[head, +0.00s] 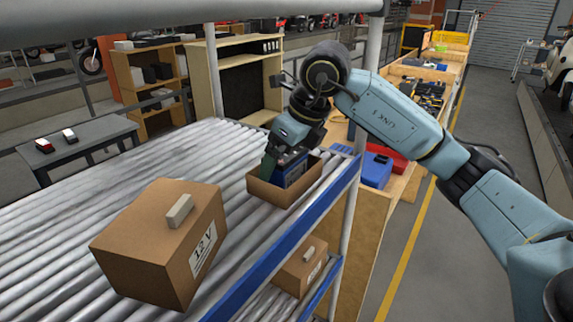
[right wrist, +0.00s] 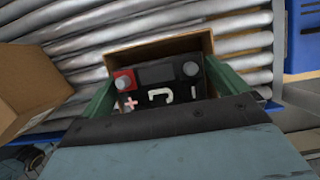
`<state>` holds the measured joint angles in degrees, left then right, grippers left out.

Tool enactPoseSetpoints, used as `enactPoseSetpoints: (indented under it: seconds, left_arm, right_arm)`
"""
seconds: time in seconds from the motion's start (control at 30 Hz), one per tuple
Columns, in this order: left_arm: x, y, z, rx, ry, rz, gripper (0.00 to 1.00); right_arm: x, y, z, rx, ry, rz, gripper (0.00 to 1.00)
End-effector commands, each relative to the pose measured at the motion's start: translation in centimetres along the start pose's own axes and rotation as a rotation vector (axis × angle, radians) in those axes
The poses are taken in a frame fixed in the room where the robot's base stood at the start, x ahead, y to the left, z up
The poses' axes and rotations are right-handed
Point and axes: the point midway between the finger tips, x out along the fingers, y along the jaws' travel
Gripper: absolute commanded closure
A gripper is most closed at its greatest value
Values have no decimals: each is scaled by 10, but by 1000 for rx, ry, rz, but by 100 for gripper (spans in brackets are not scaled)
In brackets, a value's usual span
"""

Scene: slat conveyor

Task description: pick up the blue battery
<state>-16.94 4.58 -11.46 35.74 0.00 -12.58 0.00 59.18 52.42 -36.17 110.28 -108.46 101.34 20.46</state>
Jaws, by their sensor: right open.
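The blue battery (head: 294,171) stands in an open cardboard box (head: 268,193) on the roller conveyor. My right gripper (head: 283,160) points down over the box. It also shows in the right wrist view (right wrist: 163,85), open, with one green finger on each side of the battery. I cannot tell whether the fingers touch it. The lower part of the battery is hidden by the box walls. My left gripper is not in view.
A closed cardboard box (head: 140,240) with a light block on top stands on the rollers to the left. Another box (head: 300,268) sits on a lower level. The conveyor's blue side rail (head: 270,255) runs close by. A blue case (head: 376,171) lies beyond, on the right.

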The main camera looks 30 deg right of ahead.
Motion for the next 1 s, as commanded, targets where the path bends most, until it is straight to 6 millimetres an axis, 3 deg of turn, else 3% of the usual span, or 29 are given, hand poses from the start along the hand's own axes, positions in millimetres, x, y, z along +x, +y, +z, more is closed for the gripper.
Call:
enactPoseSetpoints:
  seconds: [0.1, 0.37, 0.7, 1.0]
  left_arm:
    - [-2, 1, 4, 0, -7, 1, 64]
    - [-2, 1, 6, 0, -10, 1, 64]
    - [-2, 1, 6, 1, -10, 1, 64]
    - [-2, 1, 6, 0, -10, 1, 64]
  right_arm:
    - [13, 0, -1, 0, 4, 1, 0]
    - [16, 1, -1, -1, 3, 1, 0]
    - [15, 0, -1, -1, 2, 1, 46]
    - [13, 0, 0, -1, -1, 0, 48]
